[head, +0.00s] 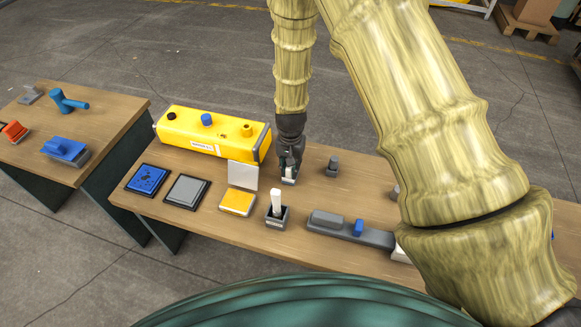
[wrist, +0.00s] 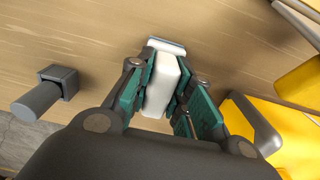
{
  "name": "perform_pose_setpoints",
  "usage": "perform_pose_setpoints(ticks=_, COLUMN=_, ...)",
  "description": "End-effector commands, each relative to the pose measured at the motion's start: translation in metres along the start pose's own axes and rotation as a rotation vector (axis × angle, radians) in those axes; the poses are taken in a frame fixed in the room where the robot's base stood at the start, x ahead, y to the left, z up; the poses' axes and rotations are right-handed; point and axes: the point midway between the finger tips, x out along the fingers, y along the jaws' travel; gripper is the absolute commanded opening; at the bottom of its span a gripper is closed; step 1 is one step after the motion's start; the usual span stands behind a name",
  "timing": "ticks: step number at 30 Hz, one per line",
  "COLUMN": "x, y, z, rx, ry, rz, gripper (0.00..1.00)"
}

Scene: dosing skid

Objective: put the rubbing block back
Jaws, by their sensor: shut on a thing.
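My gripper (head: 289,163) points down over the far side of the middle table, just right of the yellow tank. It is shut on a white block (wrist: 163,82) with a blue-grey plate at its far end (wrist: 167,44), which I take to be the rubbing block. In the head view the block (head: 289,173) shows low between the fingers, close to the tabletop; I cannot tell whether it touches. Nearer the front, a dark open holder (head: 276,219) has a white upright piece (head: 276,200) standing in it.
The yellow tank (head: 213,135) is close left of my gripper. A grey knobbed piece (head: 333,165) stands to the right.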

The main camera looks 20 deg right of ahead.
Motion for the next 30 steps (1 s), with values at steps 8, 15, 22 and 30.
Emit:
perform_pose_setpoints(ticks=8, x=0.003, y=0.000, z=0.000, rx=0.000, ry=0.000, rz=0.000, gripper=0.30)
perform_pose_setpoints(ticks=15, x=0.003, y=0.000, z=0.000, rx=0.000, ry=0.000, rz=0.000, gripper=0.43)
perform_pose_setpoints(ticks=22, x=-0.002, y=0.000, z=0.000, rx=0.000, ry=0.000, rz=0.000, gripper=0.43)
perform_pose_setpoints(ticks=30, x=-0.034, y=0.000, z=-0.001, rx=0.000, ry=0.002, rz=-0.001, gripper=0.43)
